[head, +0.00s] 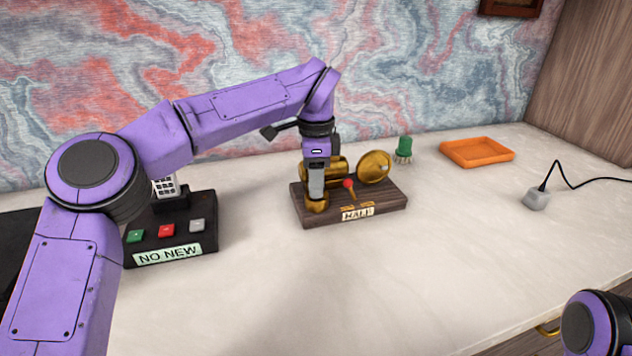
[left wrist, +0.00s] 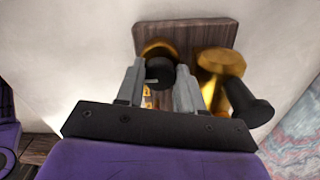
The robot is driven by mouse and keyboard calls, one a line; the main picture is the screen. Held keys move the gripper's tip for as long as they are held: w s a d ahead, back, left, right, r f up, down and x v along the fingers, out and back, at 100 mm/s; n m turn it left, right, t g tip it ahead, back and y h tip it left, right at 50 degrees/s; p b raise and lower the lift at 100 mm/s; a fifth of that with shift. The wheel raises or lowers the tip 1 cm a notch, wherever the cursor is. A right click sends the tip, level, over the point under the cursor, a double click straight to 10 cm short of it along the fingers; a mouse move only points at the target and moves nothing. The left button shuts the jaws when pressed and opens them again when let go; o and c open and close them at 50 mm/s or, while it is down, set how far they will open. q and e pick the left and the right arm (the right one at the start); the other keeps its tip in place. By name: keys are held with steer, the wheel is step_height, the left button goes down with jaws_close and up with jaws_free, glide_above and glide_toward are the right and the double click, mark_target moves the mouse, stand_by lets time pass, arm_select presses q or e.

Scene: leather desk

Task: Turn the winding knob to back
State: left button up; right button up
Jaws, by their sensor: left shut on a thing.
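A brass device on a dark wooden base (head: 392,203) stands on the desk, with a label plate (head: 357,213) that seems to read "HALF". My left gripper (head: 316,190) points down at the left end of the base, shut on the winding knob, whose brass lower part (head: 317,206) shows below the fingers. In the left wrist view, a dark round piece (left wrist: 160,70) sits between the fingertips, with brass around it. The fingers hide much of the knob, and I cannot tell which way it points. My right gripper is out of view.
A red-tipped lever (head: 348,184) and brass disc (head: 375,167) stand close right of my gripper. A black button box (head: 205,225) reading "NO NEW" is left. A green item (head: 404,148), orange tray (head: 478,151) and grey corded block (head: 537,199) are right. The front desk is clear.

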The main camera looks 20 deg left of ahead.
arm_select(q)
steer(key=o, duration=1)
steer(key=shift+o, duration=0.2)
